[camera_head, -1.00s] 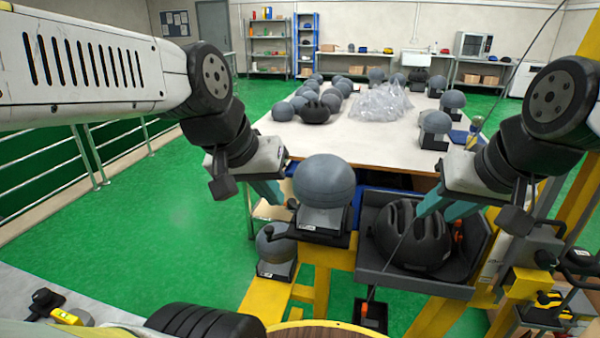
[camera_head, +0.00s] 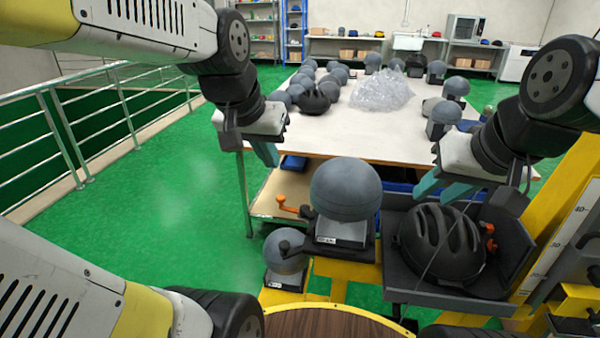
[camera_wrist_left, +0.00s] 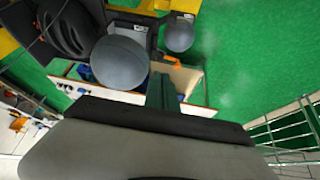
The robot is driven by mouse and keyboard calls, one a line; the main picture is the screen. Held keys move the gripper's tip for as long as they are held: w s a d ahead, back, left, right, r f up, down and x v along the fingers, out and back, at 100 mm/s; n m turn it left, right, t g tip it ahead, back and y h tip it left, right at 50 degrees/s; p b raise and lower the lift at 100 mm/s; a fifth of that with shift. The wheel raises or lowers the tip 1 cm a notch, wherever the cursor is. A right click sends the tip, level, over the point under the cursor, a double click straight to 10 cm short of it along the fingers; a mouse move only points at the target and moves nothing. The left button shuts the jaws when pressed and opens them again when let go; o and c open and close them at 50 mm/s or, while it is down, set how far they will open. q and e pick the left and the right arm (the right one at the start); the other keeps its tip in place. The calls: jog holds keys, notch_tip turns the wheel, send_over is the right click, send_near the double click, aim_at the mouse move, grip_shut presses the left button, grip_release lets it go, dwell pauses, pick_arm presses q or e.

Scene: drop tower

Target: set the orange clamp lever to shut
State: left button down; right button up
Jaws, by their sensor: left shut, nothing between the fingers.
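The orange clamp lever (camera_head: 288,204) sticks out to the left of the grey headform (camera_head: 345,190) on its black mount in the head view. In the left wrist view, the orange lever (camera_wrist_left: 166,64) shows just beyond the fingertips, beside the headform (camera_wrist_left: 120,63). My left gripper (camera_head: 266,153) is shut and empty, above and to the left of the lever and apart from it. Its teal fingers also show in the wrist view (camera_wrist_left: 162,91). My right gripper (camera_head: 442,190) has its teal fingers apart, above the black helmet (camera_head: 440,243), holding nothing that I can see.
The helmet sits in a dark tray (camera_head: 405,290) with another orange part (camera_head: 489,236) at its right. A second headform (camera_head: 285,250) stands lower left. Behind is a white table (camera_head: 350,137) with headforms and a plastic bag (camera_head: 382,90). Green floor is free at left.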

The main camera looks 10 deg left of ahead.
pick_arm(q)
jog(key=w+a+f+m+g, duration=0.1)
jog(key=w+f, duration=0.4)
jog(key=w, duration=0.4)
jog(key=w+a+f+m, duration=0.1)
jog(key=w+f, duration=0.5)
jog(key=w, duration=0.3)
jog(key=w+a+f+m+g, duration=0.1)
jog(key=w+a+f, duration=0.1)
jog(key=w+f, duration=0.45)
jog(key=s+a+x, duration=0.1)
jog(key=x, duration=0.7)
jog(key=shift+f, duration=0.45)
